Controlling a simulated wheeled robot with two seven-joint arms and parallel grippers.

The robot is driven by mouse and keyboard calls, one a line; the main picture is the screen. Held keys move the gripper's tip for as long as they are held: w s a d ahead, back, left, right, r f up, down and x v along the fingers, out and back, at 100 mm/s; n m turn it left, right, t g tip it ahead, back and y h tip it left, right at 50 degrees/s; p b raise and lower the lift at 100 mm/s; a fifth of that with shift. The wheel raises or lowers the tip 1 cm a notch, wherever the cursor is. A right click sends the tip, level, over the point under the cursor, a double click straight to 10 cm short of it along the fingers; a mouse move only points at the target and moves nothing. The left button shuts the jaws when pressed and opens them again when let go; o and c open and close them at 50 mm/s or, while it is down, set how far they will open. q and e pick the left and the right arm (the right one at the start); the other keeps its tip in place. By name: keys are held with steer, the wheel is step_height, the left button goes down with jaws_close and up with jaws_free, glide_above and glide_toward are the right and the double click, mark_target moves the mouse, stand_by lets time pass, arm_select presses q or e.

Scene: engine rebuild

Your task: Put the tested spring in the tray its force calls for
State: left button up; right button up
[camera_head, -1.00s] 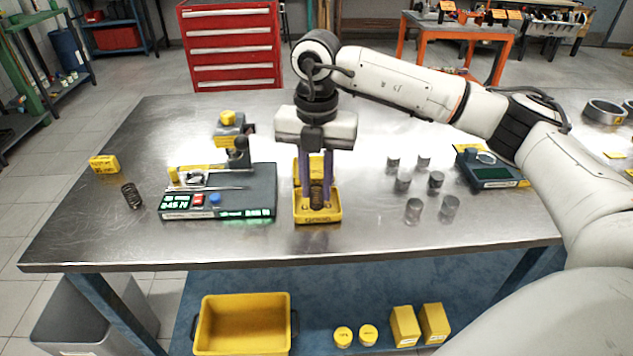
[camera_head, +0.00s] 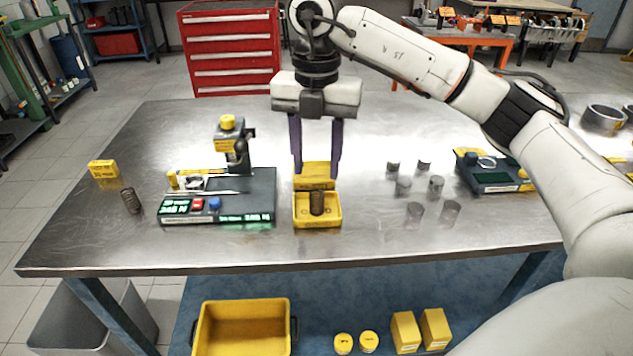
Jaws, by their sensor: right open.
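A dark coil spring (camera_head: 317,203) stands upright in the near yellow tray (camera_head: 303,222). A second yellow tray (camera_head: 316,170) lies just behind it, partly hidden by my fingers. My right gripper (camera_head: 315,172) is open and empty above the trays, its two purple fingers apart and clear of the spring. Another dark spring (camera_head: 131,200) stands on the bench at the left, beside the spring tester (camera_head: 262,193). The tester has a lit green display; its digits are too blurred to read surely. My left gripper is not in view.
Several grey metal cylinders (camera_head: 436,186) stand right of the trays. A dark device with a screen (camera_head: 493,178) is at the right. A yellow block (camera_head: 103,169) lies at the far left. The front strip of the steel bench (camera_head: 380,244) is clear.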

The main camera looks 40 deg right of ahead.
step_height(320, 180, up, 6)
steer(key=shift+f, duration=0.15)
stand_by(2.1)
